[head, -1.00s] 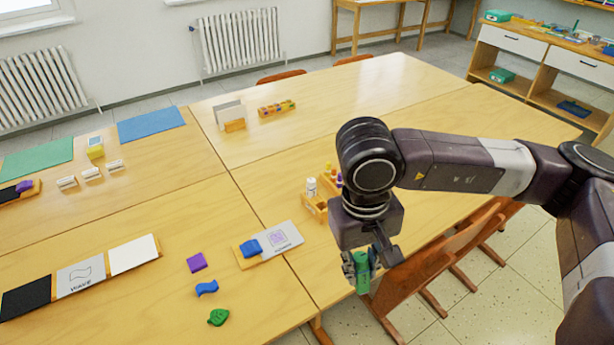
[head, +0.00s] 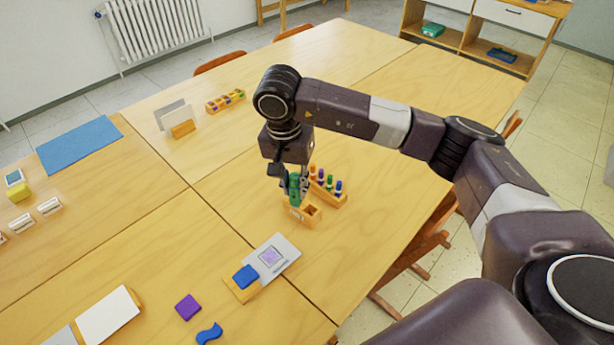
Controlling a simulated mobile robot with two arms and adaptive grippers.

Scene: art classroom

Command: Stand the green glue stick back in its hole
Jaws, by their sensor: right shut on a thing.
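The green glue stick (head: 294,192) is in my right gripper (head: 294,188), which is shut on it. It looks upright, at the left part of a small wooden holder (head: 310,217). I cannot tell whether its lower end is in a hole or just above it. An open square hole shows at the holder's right end. The gripper fingers hide part of the stick and the holder's left part. My left gripper is not in view.
A wooden rack (head: 333,199) with several colored pegs stands close behind and right of the holder. The table to the right is clear.

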